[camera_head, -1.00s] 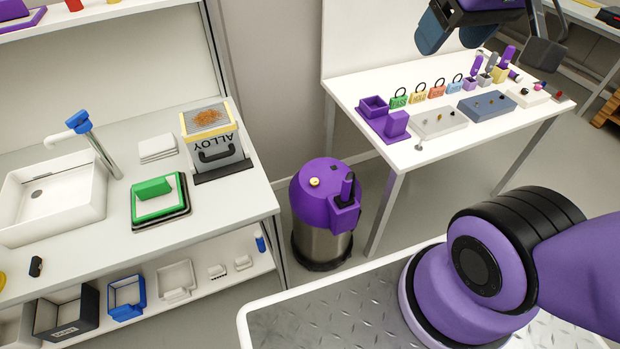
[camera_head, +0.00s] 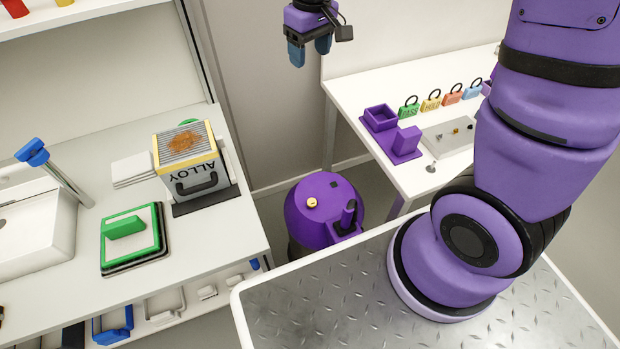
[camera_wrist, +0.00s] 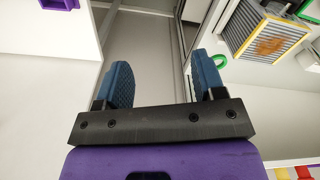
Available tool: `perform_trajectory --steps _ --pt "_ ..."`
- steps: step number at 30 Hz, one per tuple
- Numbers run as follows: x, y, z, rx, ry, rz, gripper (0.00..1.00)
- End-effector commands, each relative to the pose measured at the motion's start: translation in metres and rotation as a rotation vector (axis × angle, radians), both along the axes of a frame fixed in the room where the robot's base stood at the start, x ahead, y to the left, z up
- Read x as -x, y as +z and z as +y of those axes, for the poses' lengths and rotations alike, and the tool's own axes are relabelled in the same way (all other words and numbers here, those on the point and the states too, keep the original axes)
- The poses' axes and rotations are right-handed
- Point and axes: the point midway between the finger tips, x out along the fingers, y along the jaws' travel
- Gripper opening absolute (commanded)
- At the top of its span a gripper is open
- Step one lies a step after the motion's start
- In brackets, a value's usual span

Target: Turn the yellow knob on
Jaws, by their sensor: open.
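The yellow knob (camera_head: 312,202) is a small round knob on top of a purple-lidded canister (camera_head: 322,190) that stands on the floor between the two tables. My gripper (camera_head: 309,50) hangs high above and behind the canister, near the wall, with its blue fingers pointing down. It is open and empty, well apart from the knob. In the wrist view the two blue fingers (camera_wrist: 164,85) are spread, with only floor and wall between them. The knob does not show in the wrist view.
At left, a counter holds an ALLOY box (camera_head: 190,165), a green-handled block (camera_head: 131,235) and a sink (camera_head: 35,230). At right, a white table bears a purple holder (camera_head: 400,140) and several coloured tags. A black handle (camera_head: 348,215) rises beside the knob.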

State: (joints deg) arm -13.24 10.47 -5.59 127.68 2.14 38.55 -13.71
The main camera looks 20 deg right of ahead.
Motion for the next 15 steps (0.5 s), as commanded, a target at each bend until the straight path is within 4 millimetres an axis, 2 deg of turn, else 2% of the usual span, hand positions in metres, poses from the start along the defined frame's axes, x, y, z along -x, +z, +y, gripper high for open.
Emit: perform_trajectory --steps 1,6,11,15 --pt "-0.008 -0.02 0.005 0.01 0.018 0.026 0.63" --pt "-0.03 -0.078 0.018 0.04 0.078 0.088 0.63" --pt "-0.042 -0.138 0.03 0.072 0.138 0.146 0.63" --pt "-0.047 -0.194 0.038 0.102 0.192 0.196 0.63"
